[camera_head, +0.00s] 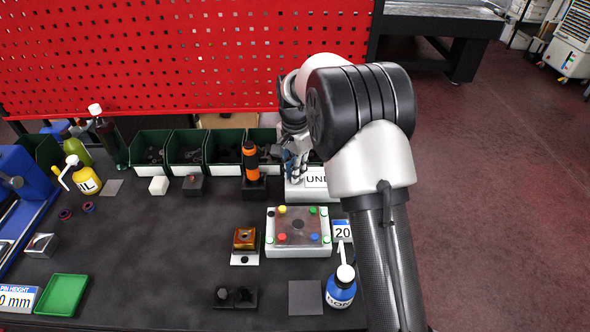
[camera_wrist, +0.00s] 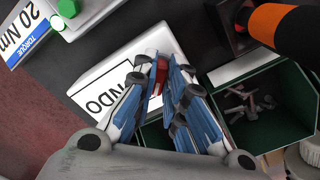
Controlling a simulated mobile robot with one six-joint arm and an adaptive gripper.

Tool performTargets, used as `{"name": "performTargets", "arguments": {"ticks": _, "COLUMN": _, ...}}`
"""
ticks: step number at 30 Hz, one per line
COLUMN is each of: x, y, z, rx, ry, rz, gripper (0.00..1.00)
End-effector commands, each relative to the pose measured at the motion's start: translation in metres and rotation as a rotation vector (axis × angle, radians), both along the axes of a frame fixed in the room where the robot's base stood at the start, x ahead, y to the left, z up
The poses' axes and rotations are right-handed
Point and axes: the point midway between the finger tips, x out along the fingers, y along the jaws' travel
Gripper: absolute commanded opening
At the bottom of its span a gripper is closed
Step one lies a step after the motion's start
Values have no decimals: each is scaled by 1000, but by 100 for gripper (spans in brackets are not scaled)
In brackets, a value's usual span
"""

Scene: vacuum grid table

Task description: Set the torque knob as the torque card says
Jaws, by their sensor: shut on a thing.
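The torque card (camera_wrist: 28,22) reads "20 Nm" with a blue "TORQUE" band. In the head view the card (camera_head: 342,230) shows "20" beside my arm. A black tool with orange bands (camera_head: 252,158) stands upright in a black holder; its orange band (camera_wrist: 283,24) shows at the top right of the wrist view. I cannot make out a scale on it. My gripper (camera_head: 297,165) is over a white block marked "UNDO" (camera_wrist: 108,84), left of the tool in the wrist view. The fingers (camera_wrist: 160,68) are shut on a small red part (camera_wrist: 156,82), mostly hidden between them.
Green bins (camera_head: 187,150) line the back below a red pegboard (camera_head: 180,55). A white fixture with a plate and coloured knobs (camera_head: 298,250) lies in front of the block. A blue bottle (camera_head: 341,290) stands at front right.

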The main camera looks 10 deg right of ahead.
Motion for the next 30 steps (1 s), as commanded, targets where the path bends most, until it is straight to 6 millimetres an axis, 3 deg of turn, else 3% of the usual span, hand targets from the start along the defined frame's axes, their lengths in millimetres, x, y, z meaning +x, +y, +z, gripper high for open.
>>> {"name": "performTargets", "arguments": {"ticks": 14, "x": -1, "y": -1, "z": 3, "rx": 0, "ry": 0, "rz": 139, "gripper": 0}}
{"name": "performTargets", "arguments": {"ticks": 30, "x": -2, "y": -3, "z": 3, "rx": 1, "ry": 1, "rz": 631, "gripper": 0}}
